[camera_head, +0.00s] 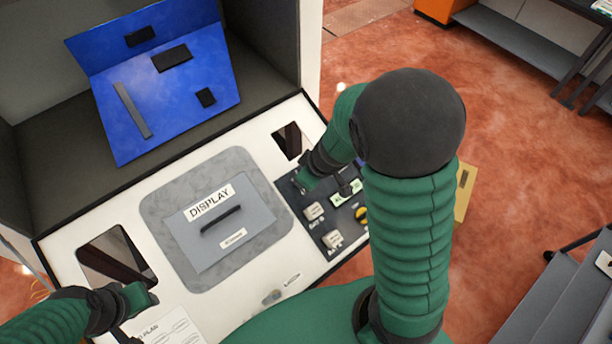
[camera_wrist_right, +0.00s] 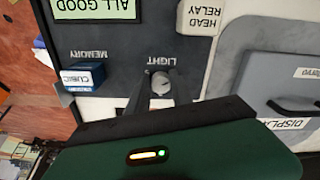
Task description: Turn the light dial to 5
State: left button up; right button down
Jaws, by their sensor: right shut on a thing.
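The light dial (camera_wrist_right: 160,85) is a small pale grey round knob on a dark panel, under the upside-down LIGHT label (camera_wrist_right: 165,60) in the right wrist view. My right gripper (camera_wrist_right: 152,88) is at the dial, its dark fingers shut on it. Its setting cannot be read, and no number 5 is legible. In the head view my right gripper (camera_head: 302,184) is at the upper left edge of the dark control panel (camera_head: 318,232), and the dial is hidden there. My left gripper (camera_head: 140,316) is open and empty at the lower left, over the white console top.
Beside the dial are a blue CUBIC block (camera_wrist_right: 82,77) by the MEMORY label and a white HEAD RELAY block (camera_wrist_right: 198,17). The grey DISPLAY plate (camera_head: 224,222) with a black handle lies left of the panel. A blue board (camera_head: 185,95) stands behind.

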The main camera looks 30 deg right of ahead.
pick_arm(q)
jog(key=shift+a, duration=0.2)
pick_arm(e)
jog(key=shift+w+a+r, duration=0.1)
jog(key=shift+w+r, duration=0.05)
pick_arm(q)
jog(key=shift+d, duration=0.1)
jog(key=shift+d, duration=0.15)
pick_arm(e)
jog(key=shift+d, duration=0.2)
pick_arm(q)
jog(key=shift+f, duration=0.1)
pick_arm(e)
jog(key=shift+m, duration=0.3)
